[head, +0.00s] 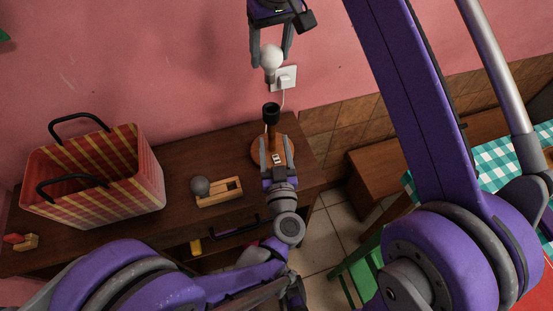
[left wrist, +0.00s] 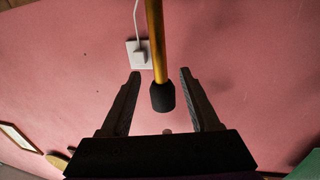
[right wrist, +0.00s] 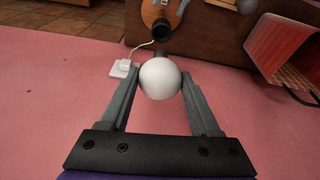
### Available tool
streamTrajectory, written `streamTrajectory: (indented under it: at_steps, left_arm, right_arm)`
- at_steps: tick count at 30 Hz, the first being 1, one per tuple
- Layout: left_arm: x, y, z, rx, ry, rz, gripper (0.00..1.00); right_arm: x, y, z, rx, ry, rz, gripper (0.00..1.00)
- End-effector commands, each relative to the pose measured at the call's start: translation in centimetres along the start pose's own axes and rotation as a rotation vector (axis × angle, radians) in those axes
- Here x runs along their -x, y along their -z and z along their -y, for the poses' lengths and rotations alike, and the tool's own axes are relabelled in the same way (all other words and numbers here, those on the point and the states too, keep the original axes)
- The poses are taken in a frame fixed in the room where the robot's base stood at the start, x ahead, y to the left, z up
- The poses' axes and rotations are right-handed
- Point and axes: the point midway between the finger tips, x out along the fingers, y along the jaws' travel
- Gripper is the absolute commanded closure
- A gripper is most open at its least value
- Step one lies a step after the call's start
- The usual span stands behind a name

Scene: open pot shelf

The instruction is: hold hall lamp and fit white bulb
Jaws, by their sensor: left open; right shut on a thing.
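The hall lamp stands on the dark cabinet, with a round wooden base (head: 257,153), a thin brown stem and a black socket (head: 271,110) facing up. My left gripper (head: 275,142) is open, its fingers on either side of the stem. My right gripper (head: 271,64) is shut on the white bulb (head: 271,56), well apart from the socket.
A grey bulb (head: 200,186) sits at a wooden tray (head: 229,189) left of the lamp. A red-and-yellow checked basket (head: 100,180) stands further left on the cabinet (head: 180,160). A white wall socket (head: 286,77) with a cord is on the pink wall behind the bulb.

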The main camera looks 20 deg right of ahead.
Motion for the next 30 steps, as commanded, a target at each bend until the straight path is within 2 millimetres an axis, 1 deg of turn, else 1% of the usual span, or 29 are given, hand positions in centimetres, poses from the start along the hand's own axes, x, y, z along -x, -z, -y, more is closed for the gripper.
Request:
streamTrajectory:
  at_steps: [1, 3, 6, 9, 15, 22, 23, 24, 26, 30]
  left_arm:
    - [-1.1, 0.0, 0.1, -0.001, 0.002, 0.0, 0.38]
    - [-2.3, 0.0, 0.1, 0.0, 0.002, 0.0, 0.38]
    - [-3.8, 0.0, 0.1, 0.0, 0.002, 0.0, 0.38]
    - [-4.8, 0.0, 0.0, 0.0, 0.0, 0.0, 0.38]
    - [-5.8, 0.0, 0.0, 0.001, -0.001, -0.001, 0.38]
    - [-5.8, 0.0, 0.0, 0.001, -0.001, -0.001, 0.38]
    - [-5.8, 0.0, 0.0, 0.001, -0.001, -0.001, 0.42]
    - [-5.8, 0.0, 0.0, 0.001, -0.001, -0.001, 0.49]
    - [-5.8, 0.0, 0.0, 0.001, -0.001, -0.001, 0.6]
    - [-5.8, 0.0, 0.0, 0.001, -0.001, -0.001, 0.85]
  right_arm:
    - [0.0, 0.0, 0.0, 0.0, 0.0, 0.0, 0.68]
    - [0.0, 0.0, 0.0, 0.0, 0.0, 0.0, 0.68]
    - [0.0, 0.0, 0.0, 0.0, 0.0, 0.0, 0.68]
    - [0.0, 0.0, 0.0, 0.0, 0.0, 0.0, 0.68]
    - [0.0, 0.0, 0.0, 0.0, 0.0, 0.0, 0.68]
    - [0.0, 0.0, 0.0, 0.0, 0.0, 0.0, 0.68]
    - [0.0, 0.0, 0.0, 0.0, 0.0, 0.0, 0.68]
    - [0.0, 0.0, 0.0, 0.0, 0.0, 0.0, 0.68]
    - [0.0, 0.0, 0.0, 0.0, 0.0, 0.0, 0.68]
    - [0.0, 0.0, 0.0, 0.0, 0.0, 0.0, 0.68]
